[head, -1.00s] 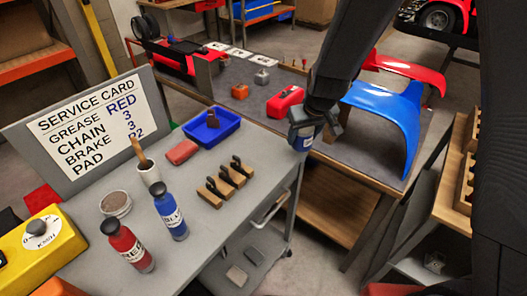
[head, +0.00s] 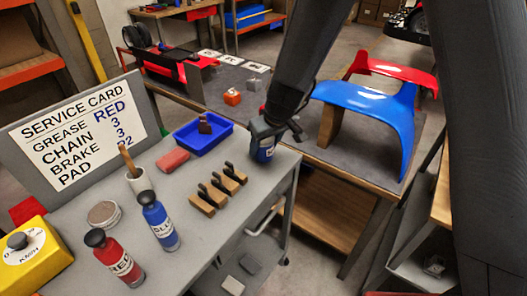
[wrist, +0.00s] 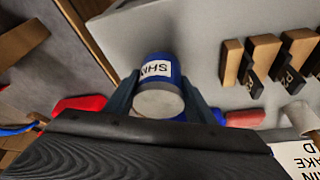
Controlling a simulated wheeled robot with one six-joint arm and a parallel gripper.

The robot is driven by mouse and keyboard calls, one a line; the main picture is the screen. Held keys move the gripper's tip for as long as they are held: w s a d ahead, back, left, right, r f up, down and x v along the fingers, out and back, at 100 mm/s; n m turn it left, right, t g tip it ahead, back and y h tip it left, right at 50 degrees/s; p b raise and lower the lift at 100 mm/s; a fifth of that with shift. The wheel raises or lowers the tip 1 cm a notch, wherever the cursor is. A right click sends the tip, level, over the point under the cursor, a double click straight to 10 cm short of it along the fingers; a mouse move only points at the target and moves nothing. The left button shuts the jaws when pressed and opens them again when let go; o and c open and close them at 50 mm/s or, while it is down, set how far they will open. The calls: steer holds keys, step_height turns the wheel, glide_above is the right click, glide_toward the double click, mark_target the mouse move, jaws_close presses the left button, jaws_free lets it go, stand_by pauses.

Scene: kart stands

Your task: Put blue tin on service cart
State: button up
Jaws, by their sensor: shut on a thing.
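The blue tin (head: 264,153), with a white label, is held between the fingers of my gripper (head: 266,140). In the wrist view the tin (wrist: 160,88) shows its grey round end and part of its label, with a gripper finger on each side. My gripper (wrist: 163,100) is shut on it. The service cart (head: 222,218) has a grey top with a sign at its back left. The tin is at the cart's far right corner, over or on the grey top; whether it touches cannot be told.
On the cart are several wooden blocks with black clips (head: 217,188), a blue tray (head: 207,133), a red block (head: 173,160), a blue bottle (head: 158,222) and a red bottle (head: 115,258). A workbench behind carries a blue fairing (head: 370,108). Grey top around the tin is clear.

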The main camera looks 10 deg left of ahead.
steer(key=shift+f, duration=0.8)
steer(key=shift+f+b, duration=0.2)
steer(key=shift+b, duration=0.3)
steer(key=o, duration=1.3)
steer(key=shift+r, duration=0.15)
steer(key=shift+r+p, duration=0.3)
steer(key=shift+p, duration=0.1)
steer(key=v, duration=1.1)
steer(key=shift+d+r+p, duration=0.2)
steer(key=shift+d+p, duration=0.05)
steer(key=shift+p, duration=0.1)
steer(key=s+d+m+g+h, duration=0.1)
steer(key=s+d+m, duration=0.2)
steer(key=s+d, duration=0.4)
steer(key=s+d+f+m+g+h, duration=0.1)
steer(key=s+d+m, duration=0.3)
steer(key=s+d, duration=0.4)
steer(key=d, duration=0.7)
steer(key=shift+d+h, duration=0.3)
steer(key=shift+d, duration=0.05)
